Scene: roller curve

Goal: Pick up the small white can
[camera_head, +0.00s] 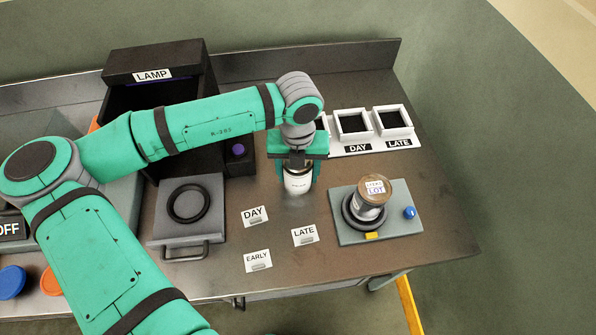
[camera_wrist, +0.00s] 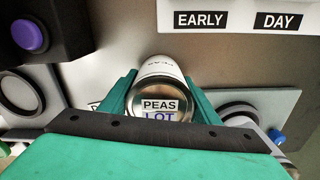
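The small white can (camera_head: 298,182) stands between the two green fingers of my gripper (camera_head: 298,174), below the wrist. In the wrist view, the can (camera_wrist: 160,68) shows a metal lid marked PEAS and LOT. The fingers of my gripper (camera_wrist: 160,92) lie along both sides of it and appear to touch it. The can seems to be at the worktop, but I cannot tell whether its base touches.
Right of my gripper, a brown-topped can (camera_head: 372,196) stands on a grey plate (camera_head: 406,225) with a blue knob. White DAY and LATE frames (camera_head: 354,124) are behind. The black LAMP box (camera_head: 190,62) is left. Several label cards, including DAY (camera_head: 255,215), lie in front.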

